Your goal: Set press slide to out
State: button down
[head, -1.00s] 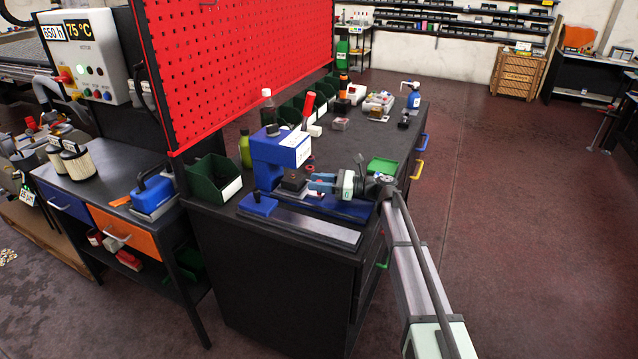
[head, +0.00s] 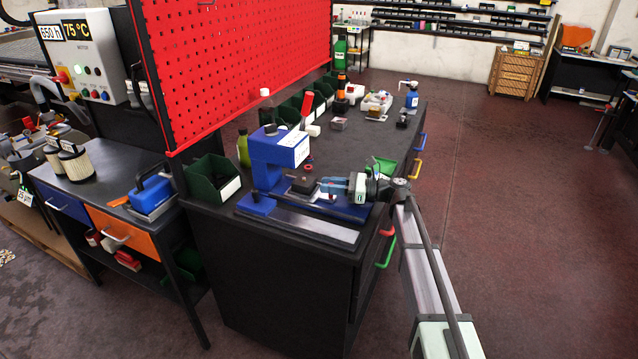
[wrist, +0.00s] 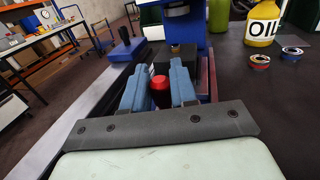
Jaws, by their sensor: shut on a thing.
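The blue press (head: 276,150) stands on the bench with a white label on its head. Its slide, a dark block (head: 304,185), shows at the foot of the press on the side toward my gripper. My gripper (head: 326,188) reaches in level from the right. In the wrist view my gripper (wrist: 160,76) has its two blue fingers on either side of a red-topped knob (wrist: 160,83), shut on it. The dark block (wrist: 172,58) lies just beyond the knob, below the press head. The knob's lower part is partly hidden.
A green bin (head: 212,180) stands left of the press. Red and blue rings and an oil bottle (wrist: 263,22) sit to the right in the wrist view. A green tray (head: 383,166) is behind my wrist.

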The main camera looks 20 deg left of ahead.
jog(key=d, duration=1)
jog(key=shift+d, duration=0.1)
jog(key=c, duration=1)
grip_release()
jog(key=v, duration=1.3)
jog(key=shift+w+d, duration=0.1)
jog(key=shift+d, duration=0.3)
